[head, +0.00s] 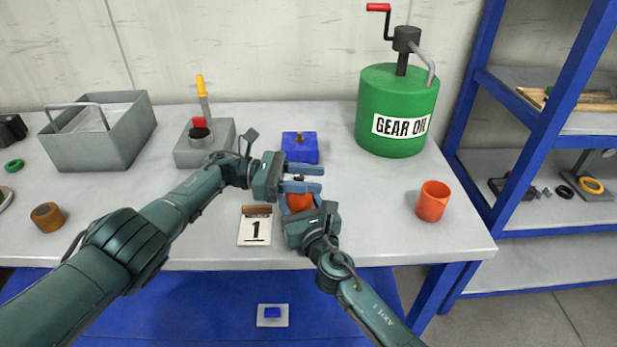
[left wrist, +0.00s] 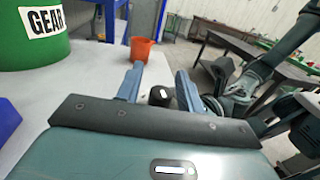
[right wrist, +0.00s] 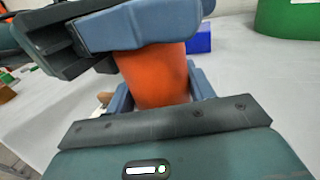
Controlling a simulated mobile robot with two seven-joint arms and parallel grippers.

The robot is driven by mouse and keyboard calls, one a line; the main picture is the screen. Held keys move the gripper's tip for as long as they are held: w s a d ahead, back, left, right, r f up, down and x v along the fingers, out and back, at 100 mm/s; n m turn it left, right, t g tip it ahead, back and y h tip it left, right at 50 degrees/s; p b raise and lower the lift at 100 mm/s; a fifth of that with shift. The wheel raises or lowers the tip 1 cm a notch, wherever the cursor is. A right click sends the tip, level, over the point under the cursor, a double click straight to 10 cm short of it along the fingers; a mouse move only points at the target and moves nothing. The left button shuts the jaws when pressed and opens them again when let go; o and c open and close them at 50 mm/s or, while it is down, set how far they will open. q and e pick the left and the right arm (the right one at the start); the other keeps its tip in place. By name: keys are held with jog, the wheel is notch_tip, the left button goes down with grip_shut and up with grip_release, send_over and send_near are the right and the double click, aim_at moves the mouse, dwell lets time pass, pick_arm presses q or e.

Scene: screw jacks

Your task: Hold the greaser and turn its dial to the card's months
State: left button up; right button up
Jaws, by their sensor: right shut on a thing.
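The greaser (head: 300,202) has an orange body and stands near the table's front edge; it also shows in the right wrist view (right wrist: 158,75). My right gripper (head: 298,206) is shut on its body. The dark dial (left wrist: 160,96) at its top sits between the fingers of my left gripper (left wrist: 158,82), with gaps visible at both sides. My left gripper is open around the dial and hides much of the greaser's top in the head view. The dial's markings cannot be read. The card (head: 255,229) reads 1 and stands left of the greaser.
A blue block (head: 300,148) stands behind the grippers. An orange cup (head: 433,201) is to the right, the green gear oil drum (head: 397,110) behind it. A grey box with a yellow-handled lever (head: 204,150) and a grey bin (head: 100,140) are at the back left.

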pick_arm(q)
jog(key=shift+o, duration=0.2)
jog(key=shift+r, duration=0.15)
notch_tip(320, 180, up, 10)
dwell(0.6)
jog(key=a+f+n+t, duration=0.2)
jog(key=a+f+t, duration=0.1)
jog(key=a+f, duration=0.1)
jog(key=shift+a+f, duration=0.1)
jog(key=shift+f, duration=0.2)
jog(key=s+a+f+n+t, duration=0.3)
jog(key=a+f+n+t, duration=0.15)
jog(key=a+t, duration=0.2)
jog(key=shift+m+y, duration=0.25)
jog(key=shift+y, duration=0.25)
jog(key=x, duration=1.1)
jog(key=shift+d+f, duration=0.3)
jog(key=shift+f, duration=0.05)
